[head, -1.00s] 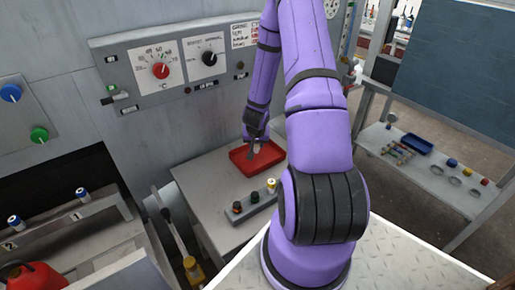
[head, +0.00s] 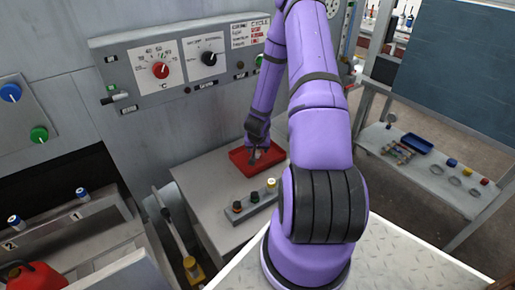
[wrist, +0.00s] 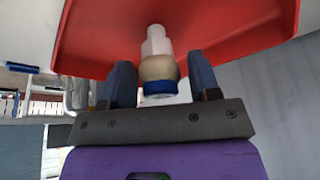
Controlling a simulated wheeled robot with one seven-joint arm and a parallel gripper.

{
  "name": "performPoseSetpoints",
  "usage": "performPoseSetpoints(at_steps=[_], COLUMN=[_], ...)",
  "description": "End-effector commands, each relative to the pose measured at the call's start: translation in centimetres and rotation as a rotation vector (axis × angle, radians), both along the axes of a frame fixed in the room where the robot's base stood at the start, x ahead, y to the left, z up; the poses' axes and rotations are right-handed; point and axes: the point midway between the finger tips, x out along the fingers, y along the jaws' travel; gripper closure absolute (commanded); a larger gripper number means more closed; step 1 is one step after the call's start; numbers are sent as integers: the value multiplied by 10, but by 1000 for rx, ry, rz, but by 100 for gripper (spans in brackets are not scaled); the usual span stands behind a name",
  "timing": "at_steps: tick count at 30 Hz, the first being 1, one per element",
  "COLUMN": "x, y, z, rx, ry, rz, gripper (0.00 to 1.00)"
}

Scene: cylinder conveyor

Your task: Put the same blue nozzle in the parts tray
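The red parts tray (head: 240,166) sits on the grey bench, and its red surface (wrist: 230,25) spans the top of the wrist view. My gripper (head: 254,158) is low at the tray. In the wrist view, the nozzle (wrist: 158,68) with a white tip, a tan rounded middle and a blue band lies between the fingers of my gripper (wrist: 161,82). A narrow gap shows on either side of it, so the fingers look open around it. Its contact with the tray floor cannot be made out. The head view hides the nozzle behind the gripper.
A grey rack (head: 251,204) with several small parts stands just in front of the tray. Two blue-topped parts (head: 82,194) (head: 14,221) stand on the left ledge. A control panel (head: 185,65) is on the wall behind. A blue tray (head: 417,144) is on the right-hand table.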

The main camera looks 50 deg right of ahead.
Motion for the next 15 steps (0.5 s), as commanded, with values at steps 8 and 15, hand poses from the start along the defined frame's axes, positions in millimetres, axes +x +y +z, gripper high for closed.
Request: performPoseSetpoints(at_steps=[8, 15], x=[0, -5], y=[0, 7], z=[2, 25], rx=[-1, -3], ry=[-1, -2], rz=[0, 4], gripper=[44, 44])
